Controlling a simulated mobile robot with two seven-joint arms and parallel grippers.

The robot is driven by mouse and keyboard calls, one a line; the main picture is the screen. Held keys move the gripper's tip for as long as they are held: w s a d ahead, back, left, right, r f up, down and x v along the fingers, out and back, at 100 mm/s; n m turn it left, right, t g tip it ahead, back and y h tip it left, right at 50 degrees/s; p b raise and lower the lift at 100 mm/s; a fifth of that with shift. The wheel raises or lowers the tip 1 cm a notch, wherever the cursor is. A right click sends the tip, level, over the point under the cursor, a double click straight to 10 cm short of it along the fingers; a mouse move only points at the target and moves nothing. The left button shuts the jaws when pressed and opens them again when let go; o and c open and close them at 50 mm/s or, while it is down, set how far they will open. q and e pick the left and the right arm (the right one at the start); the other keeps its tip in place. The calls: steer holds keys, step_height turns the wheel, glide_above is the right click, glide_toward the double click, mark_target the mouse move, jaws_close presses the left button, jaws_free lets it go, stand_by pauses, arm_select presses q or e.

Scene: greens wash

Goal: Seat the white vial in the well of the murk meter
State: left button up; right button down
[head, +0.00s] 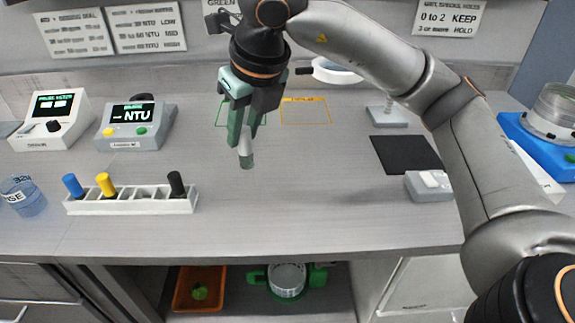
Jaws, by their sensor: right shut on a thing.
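My right gripper (243,128) points down above the middle of the counter. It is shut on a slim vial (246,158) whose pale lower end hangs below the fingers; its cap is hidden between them. The vial looks close to upright and slightly tilted. The murk meter (150,137) is the grey box with the "NTU" screen, to the left of the gripper at the back. A dark round part shows on its top; I cannot make out the well clearly. The vial is well apart from the meter. My left gripper is out of view.
A second screen device (52,120) stands left of the meter, a beaker (22,195) at the left edge. A dark pad (405,155) lies right. The middle counter is clear.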

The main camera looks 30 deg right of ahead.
steer(key=w+d+f, duration=0.1)
steer(key=d+f, duration=0.2)
steer(key=w+d+f, duration=0.1)
steer(key=d+f, duration=0.3)
steer(key=w+d+f, duration=0.1)
steer(key=d+f, duration=0.2)
steer(key=f, duration=0.1)
steer(key=shift+w+d+f, duration=0.15)
steer(key=shift+w+d, duration=0.15)
steer(key=shift+d, duration=0.1)
steer(key=shift+f, duration=0.25)
steer(key=shift+f, duration=0.2)
steer(key=c, duration=0.7)
jaws_free()
steer(key=shift+r, duration=0.1)
